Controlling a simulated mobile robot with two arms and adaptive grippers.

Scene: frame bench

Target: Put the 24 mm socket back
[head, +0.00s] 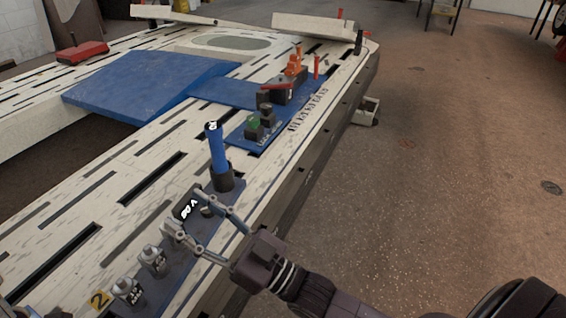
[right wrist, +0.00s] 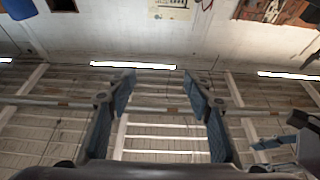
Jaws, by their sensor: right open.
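Two silver sockets, one (head: 153,260) and a nearer one (head: 128,291), stand on a dark blue strip at the bench's near end in the head view. Their size markings are too small to read, so I cannot tell which is the 24 mm one. My right gripper (head: 186,210) is open, its fingers spread over the strip just beyond the sockets. A black block with white lettering (head: 187,208) shows between or behind the fingers. In the right wrist view the open fingers (right wrist: 160,82) have nothing between them.
A blue-handled tool (head: 217,150) stands upright in a dark holder just beyond my right gripper. A yellow tag marked 2 (head: 99,299) is beside the sockets. The slotted bench (head: 115,165) carries blue ramps (head: 150,88) farther back. Open floor (head: 450,190) lies right.

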